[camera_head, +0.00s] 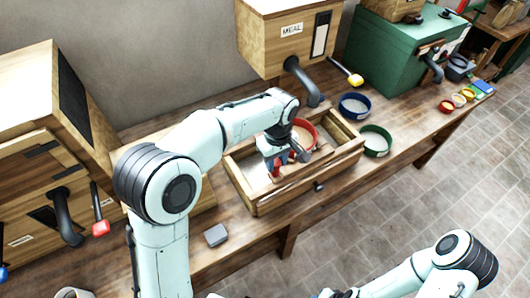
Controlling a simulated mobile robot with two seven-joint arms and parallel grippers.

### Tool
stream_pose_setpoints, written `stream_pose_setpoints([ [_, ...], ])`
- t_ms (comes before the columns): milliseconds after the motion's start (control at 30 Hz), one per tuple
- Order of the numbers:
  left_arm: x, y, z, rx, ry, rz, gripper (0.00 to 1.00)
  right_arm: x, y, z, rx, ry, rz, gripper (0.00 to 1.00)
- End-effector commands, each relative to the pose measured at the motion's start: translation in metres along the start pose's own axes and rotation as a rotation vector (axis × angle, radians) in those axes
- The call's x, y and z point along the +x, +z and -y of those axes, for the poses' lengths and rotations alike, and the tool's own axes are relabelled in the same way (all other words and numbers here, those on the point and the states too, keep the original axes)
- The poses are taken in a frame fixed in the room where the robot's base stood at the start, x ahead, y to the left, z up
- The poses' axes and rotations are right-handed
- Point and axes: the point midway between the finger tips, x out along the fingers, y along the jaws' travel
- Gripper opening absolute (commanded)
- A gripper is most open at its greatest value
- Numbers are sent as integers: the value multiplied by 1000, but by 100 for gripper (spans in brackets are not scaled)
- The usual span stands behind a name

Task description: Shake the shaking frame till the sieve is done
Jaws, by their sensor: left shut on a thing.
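A wooden shaking frame (318,169) sits in an open wooden box (290,195) on the bench. A round red sieve (305,126) with pale contents stands in it, partly hidden by my left wrist. My left gripper (284,167) points down at the near side of the frame. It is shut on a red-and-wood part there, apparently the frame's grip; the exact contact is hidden. My right arm shows at the bottom right, with its gripper below the picture's edge.
A blue-rimmed sieve (354,106) and a green-rimmed sieve (375,141) stand right of the box. A MEAL bin (281,44) with a dark spout is behind. A grey block (216,235) lies near the front edge. A wooden cabinet (45,130) stands left.

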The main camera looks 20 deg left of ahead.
Motion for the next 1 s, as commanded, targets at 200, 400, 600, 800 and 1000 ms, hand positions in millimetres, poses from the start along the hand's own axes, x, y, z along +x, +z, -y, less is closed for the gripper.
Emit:
stream_pose_setpoints([
  [200,1,0,16,-1,1,0,12,10,6,-6,3,3,8,43],
  [400,1,0,31,0,2,-1,12,20,10,-11,5,5,15,43],
  [600,0,0,47,0,2,0,12,27,14,-15,7,7,20,43],
  [800,0,0,64,-1,2,0,12,35,17,-18,9,8,24,43],
  [1000,0,0,79,-1,2,0,12,42,19,-22,10,10,28,43],
])
